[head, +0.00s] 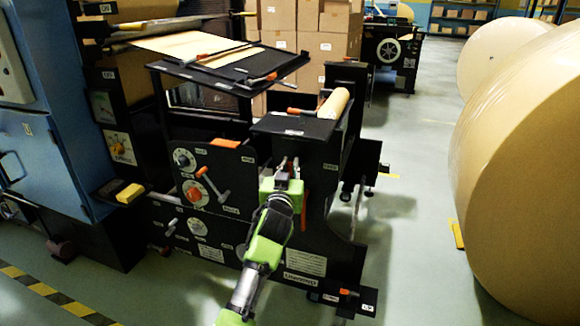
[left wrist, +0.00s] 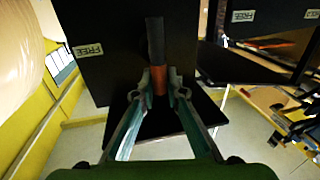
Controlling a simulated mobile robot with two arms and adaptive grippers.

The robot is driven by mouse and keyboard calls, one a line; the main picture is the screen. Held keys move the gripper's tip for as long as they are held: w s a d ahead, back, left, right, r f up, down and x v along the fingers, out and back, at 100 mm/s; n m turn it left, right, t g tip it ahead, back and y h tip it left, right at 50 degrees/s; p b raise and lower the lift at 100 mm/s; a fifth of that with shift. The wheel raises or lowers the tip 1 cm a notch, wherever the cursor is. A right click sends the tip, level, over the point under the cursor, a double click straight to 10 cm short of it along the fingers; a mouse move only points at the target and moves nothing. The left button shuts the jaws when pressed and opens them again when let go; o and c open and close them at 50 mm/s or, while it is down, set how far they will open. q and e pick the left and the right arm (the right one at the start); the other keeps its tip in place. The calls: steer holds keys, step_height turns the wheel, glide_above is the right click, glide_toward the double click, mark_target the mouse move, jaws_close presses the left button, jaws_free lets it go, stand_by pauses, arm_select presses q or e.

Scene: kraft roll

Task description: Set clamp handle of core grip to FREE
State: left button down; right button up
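My left gripper (head: 288,168) is at the front of the black machine (head: 225,160), beside its right-hand post. In the left wrist view the clamp handle, a dark bar with an orange-red end (left wrist: 160,82), stands between the fingertips (left wrist: 160,90). The fingers are close in on both sides of the orange part and appear shut on it. In the head view my gripper hides most of the handle. My right gripper is not in view.
A tan core (head: 333,104) lies on top of the machine just behind. A T-handled lever (head: 213,185) and dials are on the panel to the left. Large paper rolls (head: 520,180) stand at the right, with clear floor (head: 415,240) between.

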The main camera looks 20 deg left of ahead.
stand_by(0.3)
arm_select(q)
steer(key=shift+d+m, duration=0.2)
steer(key=shift+m, duration=0.4)
steer(key=shift+d+f+m+t, duration=0.1)
steer(key=shift+d+m+t, duration=0.15)
steer(key=shift+m, duration=0.45)
steer(key=shift+d+f+m+t+h+b, duration=0.35)
steer(key=shift+f+m+h+b, duration=0.25)
steer(key=shift+m, duration=2.35)
steer(key=shift+d+f+m+t+h+b, duration=0.3)
steer(key=shift+d+f+m+h+b, duration=0.25)
steer(key=shift+m, duration=2.35)
steer(key=shift+d+f+m+t+h+b, duration=0.35)
steer(key=shift+f+m+h+b, duration=0.25)
steer(key=shift+m, duration=2.35)
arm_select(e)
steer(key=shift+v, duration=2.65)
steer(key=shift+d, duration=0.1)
